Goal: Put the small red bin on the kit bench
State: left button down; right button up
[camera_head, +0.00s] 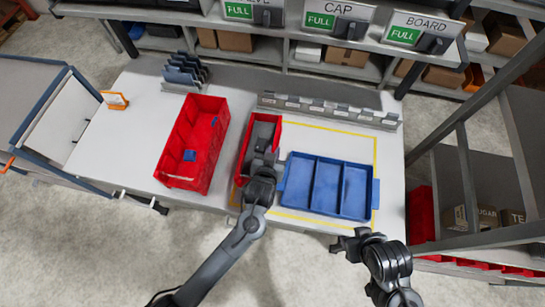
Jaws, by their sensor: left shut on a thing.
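The small red bin (247,150) is at the middle of the pale kit bench (139,130), over the left side of a yellow outline. It looks upright, and I cannot tell whether it rests on the top or hangs just above it. My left gripper (265,153) is shut on this bin at its near right part, and the gripper and wrist hide some of it. My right gripper (346,244) is off the front edge of the bench, apart from everything; its jaw opening is too small to tell.
A larger red bin (176,137) with blue pieces stands left of the small one. A divided blue tray (327,187) lies close on its right. A grey slotted rail (330,110) and a blue-plate rack (184,72) stand behind. Shelves (470,150) flank the right side.

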pick_arm(q)
jog(key=shift+w+f, duration=0.15)
jog(key=shift+f, duration=1.85)
jog(key=shift+a, duration=0.1)
jog(key=c, duration=1.1)
grip_release()
jog(key=shift+f, duration=0.1)
jog(key=v, duration=1.1)
jog(key=shift+s+p, duration=0.4)
jog(key=s+a+r+n+g+y, duration=0.1)
jog(key=s+a+g, duration=0.7)
jog(key=s+a, duration=0.9)
jog(key=a+r+y, duration=0.1)
jog(key=a, duration=0.2)
jog(key=shift+r, duration=0.4)
